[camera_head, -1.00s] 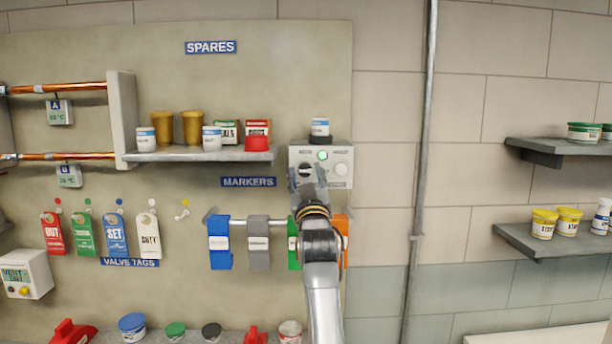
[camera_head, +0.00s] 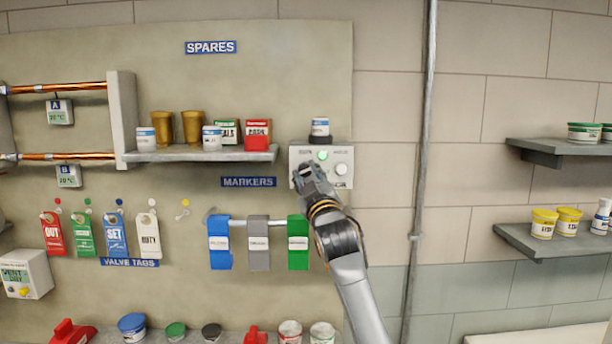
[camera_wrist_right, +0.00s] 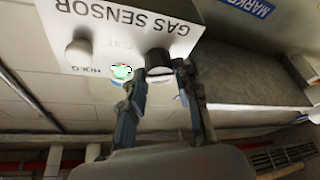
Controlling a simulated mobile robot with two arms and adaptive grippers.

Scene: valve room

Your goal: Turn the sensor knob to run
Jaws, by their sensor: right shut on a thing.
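The gas sensor box (camera_head: 331,156) is a pale grey panel on the wall, with a lit green lamp (camera_head: 323,155) and a white knob (camera_head: 342,169) on its right. My right gripper (camera_head: 307,175) is at the box's lower left, shut on the dark left knob and mostly hiding it in the head view. In the right wrist view the box (camera_wrist_right: 120,25) shows upside down, lettered GAS SENSOR. There my right gripper's fingers (camera_wrist_right: 160,80) are on both sides of the knob (camera_wrist_right: 158,62). The knob's pointer direction cannot be read. My left gripper is not in view.
The spares shelf (camera_head: 200,154) is just to the left. Marker tags hang on a rail (camera_head: 240,223) below. A vertical pipe (camera_head: 425,130) runs to the right.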

